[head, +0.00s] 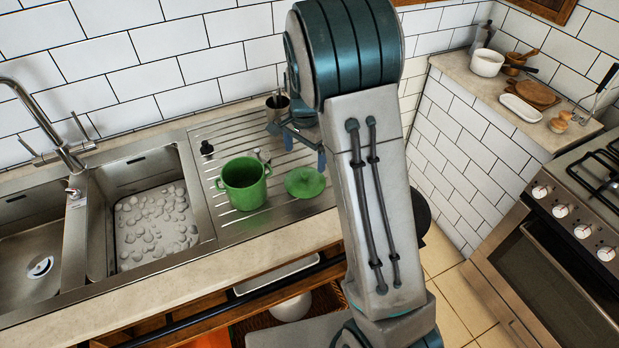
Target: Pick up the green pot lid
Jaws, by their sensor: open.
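The green pot lid (305,182) lies on the ribbed metal drainboard, to the right of a green pot (243,184). The lid is round with a knob on top, and the pot stands upright and uncovered. My gripper (305,150) is above and just behind the lid in the picture, open, with blue-tipped fingers. My arm hides part of the gripper and the counter to the right. I cannot tell the exact height of the fingers over the lid.
A metal cup (277,103) stands behind the lid near the tiled wall. A small black item (206,148) lies by the sink edge. A stove (560,240) is at right.

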